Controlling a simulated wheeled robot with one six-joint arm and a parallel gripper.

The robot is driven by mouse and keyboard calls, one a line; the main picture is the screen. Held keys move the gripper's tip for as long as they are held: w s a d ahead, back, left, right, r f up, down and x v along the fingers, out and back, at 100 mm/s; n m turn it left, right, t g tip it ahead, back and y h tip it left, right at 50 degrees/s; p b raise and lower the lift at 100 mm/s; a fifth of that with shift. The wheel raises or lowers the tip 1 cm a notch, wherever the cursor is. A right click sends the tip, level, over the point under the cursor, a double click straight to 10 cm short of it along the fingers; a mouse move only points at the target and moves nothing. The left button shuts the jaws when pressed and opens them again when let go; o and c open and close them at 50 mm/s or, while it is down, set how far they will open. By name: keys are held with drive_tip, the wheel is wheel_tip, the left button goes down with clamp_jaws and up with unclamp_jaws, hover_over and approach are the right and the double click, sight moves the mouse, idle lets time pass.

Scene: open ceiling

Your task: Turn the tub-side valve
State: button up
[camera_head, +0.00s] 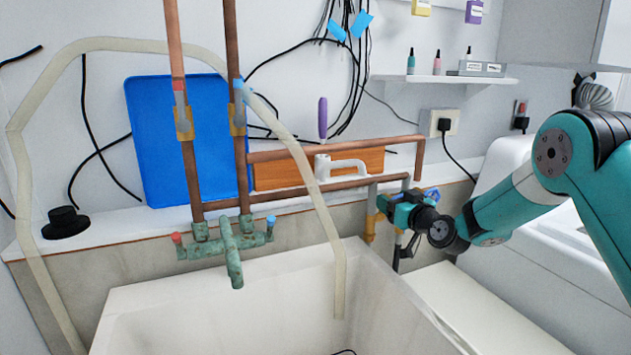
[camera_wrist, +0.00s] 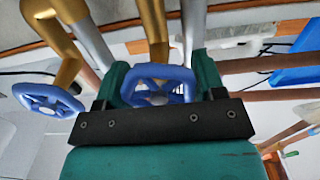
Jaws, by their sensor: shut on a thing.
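Two blue valve wheels show in the wrist view. One blue wheel (camera_wrist: 158,84) sits between the teal fingers of my gripper (camera_wrist: 162,80), which is shut on it. This held wheel is on the tub side, in front of a brass pipe piece. The other blue wheel (camera_wrist: 48,100) is at the left of the wrist view, apart from my fingers. In the head view my gripper (camera_head: 391,204) is at the pipes right of the tub, and it mostly hides the held wheel. The other wheel (camera_head: 432,194) shows just right of my gripper.
The white tub (camera_head: 225,290) is at the lower middle, with a corroded tap (camera_head: 231,250) above it. A pale hose (camera_head: 325,215) hangs into it. Copper pipes (camera_head: 330,147) run along the wall behind my gripper. A white appliance (camera_head: 530,255) stands at the right.

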drive_tip(key=shift+a+f+n+b, duration=0.15)
drive_tip(key=shift+n+b, duration=1.05)
drive_tip(key=shift+b, duration=0.85)
drive_tip(key=shift+n+b, duration=0.5)
drive_tip(key=shift+b, duration=0.25)
drive_tip(key=shift+n+b, duration=0.4)
drive_tip(key=shift+b, duration=0.35)
drive_tip(key=shift+n+b, duration=1)
drive_tip(key=shift+b, duration=0.75)
drive_tip(key=shift+n+b, duration=0.3)
drive_tip(key=shift+b, duration=0.1)
drive_tip(key=shift+s+a+b, duration=0.1)
drive_tip(key=shift+b, duration=0.3)
drive_tip(key=shift+f+n+b, duration=0.1)
drive_tip(key=shift+n+b, duration=1.3)
drive_tip(key=shift+b, duration=0.6)
drive_tip(key=shift+n+b, duration=0.3)
drive_tip(key=shift+n+b, duration=0.3)
drive_tip(key=shift+b, duration=0.25)
